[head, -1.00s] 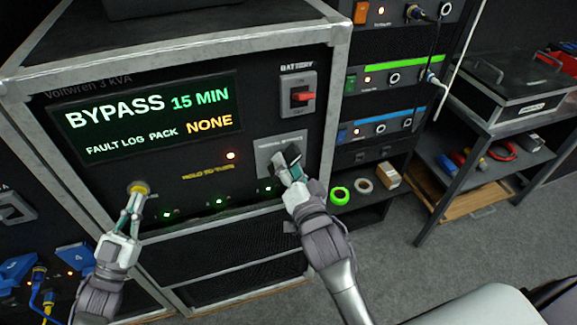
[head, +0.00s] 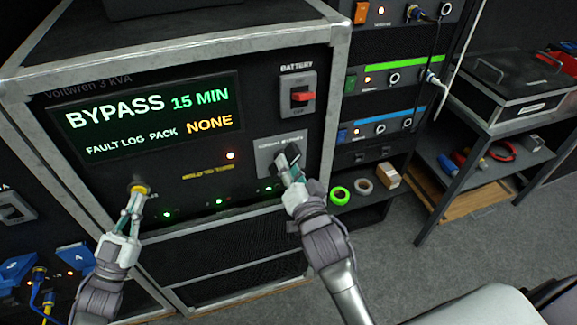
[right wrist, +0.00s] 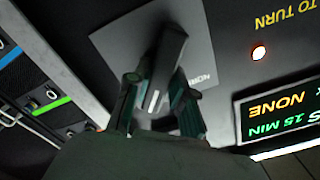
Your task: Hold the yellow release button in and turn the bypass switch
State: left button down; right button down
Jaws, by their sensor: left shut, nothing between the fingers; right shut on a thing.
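The yellow release button (head: 138,188) is on the left of the rack unit's front panel. My left gripper (head: 136,196) is shut and empty, its fingertips at the button and covering part of it. The black bypass switch (head: 293,153) sits on a grey plate (head: 266,151) at the panel's lower right. My right gripper (head: 286,168) is shut on the switch handle; the right wrist view shows the handle (right wrist: 168,62) between the fingers (right wrist: 157,105). The display (head: 150,115) reads BYPASS, 15 MIN, FAULT LOG, PACK NONE.
A red battery switch (head: 302,97) is above the bypass plate. Tape rolls (head: 340,195) and a small box (head: 387,176) lie on a low shelf to the right. Open floor lies in front.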

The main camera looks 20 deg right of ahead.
jog(key=shift+a+n, duration=0.15)
jog(key=shift+n, duration=4.05)
jog(key=shift+a+n, duration=0.1)
jog(key=shift+n, duration=4.1)
